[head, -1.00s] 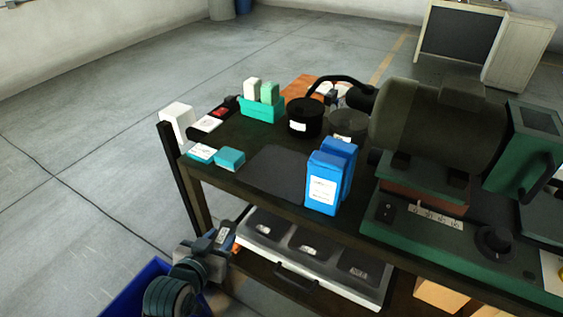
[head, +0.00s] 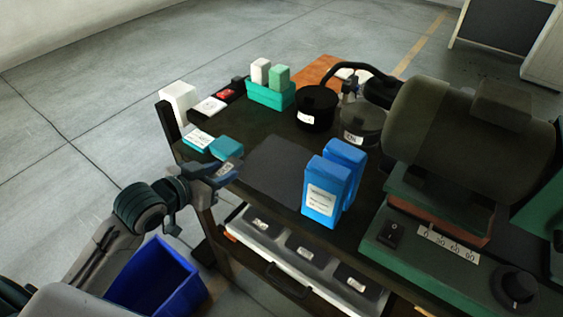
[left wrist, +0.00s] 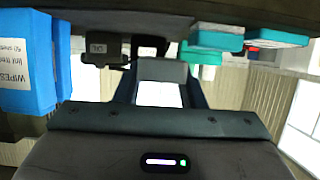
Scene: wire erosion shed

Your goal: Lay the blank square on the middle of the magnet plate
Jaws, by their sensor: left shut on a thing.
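My left gripper (head: 214,176) is at the front left edge of the bench, just in front of the teal boxes. It is shut on the blank (head: 228,168), a small grey piece with a pale label. My right gripper is not in view.
Two blue wipes boxes (head: 325,192) stand at the plate's right edge. Teal boxes (head: 226,148) lie behind the gripper. A blue bin (head: 155,282) is on the floor below.

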